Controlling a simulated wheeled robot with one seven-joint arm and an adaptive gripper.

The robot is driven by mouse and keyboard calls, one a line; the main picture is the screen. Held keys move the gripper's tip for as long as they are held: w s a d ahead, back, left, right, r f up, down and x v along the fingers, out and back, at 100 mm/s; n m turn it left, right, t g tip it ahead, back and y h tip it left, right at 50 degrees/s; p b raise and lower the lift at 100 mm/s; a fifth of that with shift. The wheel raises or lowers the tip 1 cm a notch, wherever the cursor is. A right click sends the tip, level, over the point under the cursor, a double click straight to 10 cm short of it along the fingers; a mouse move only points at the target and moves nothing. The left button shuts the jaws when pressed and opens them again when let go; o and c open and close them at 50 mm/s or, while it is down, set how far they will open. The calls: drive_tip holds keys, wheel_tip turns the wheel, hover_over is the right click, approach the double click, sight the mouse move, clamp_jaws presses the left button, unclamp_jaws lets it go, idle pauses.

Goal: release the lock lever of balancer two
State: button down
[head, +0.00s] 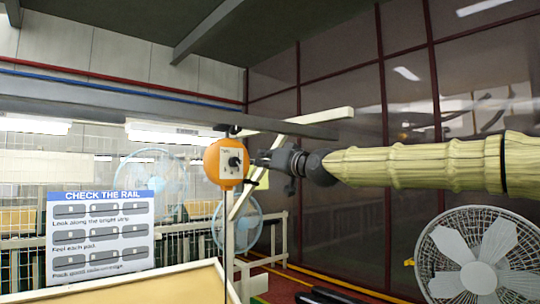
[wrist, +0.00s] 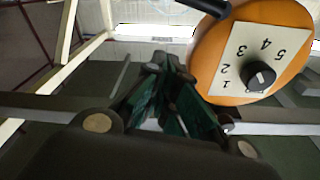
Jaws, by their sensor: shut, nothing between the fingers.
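An orange round balancer (head: 213,172) hangs from the overhead rail left of my gripper in the head view. In the wrist view the balancer (wrist: 206,62) is at the upper right, with a pale plate numbered 1 to 5 and a black knob (wrist: 259,77). A black bar (wrist: 203,5) sticks out from its top edge; I cannot tell if this is the lock lever. No number two marking the balancer itself is readable. My gripper (head: 258,161) is shut and empty beside the balancer; its green-padded fingers (wrist: 172,75) show in the wrist view. Contact cannot be told.
A pale beam and grey rail (head: 300,127) run overhead. A "CHECK THE RAIL" sign (head: 100,238) stands at the left, behind a pale-edged table (head: 165,283). A white fan (head: 478,255) is at the lower right, and a blue fan (head: 240,225) stands behind the balancer.

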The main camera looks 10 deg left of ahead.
sight(253, 183)
drive_tip(key=f+p, duration=0.1)
drive_tip(key=f, duration=0.1)
drive_tip(key=s+f+p, duration=0.1)
drive_tip(key=f, duration=0.1)
drive_tip(key=shift+s+a, duration=0.1)
idle(0.4)
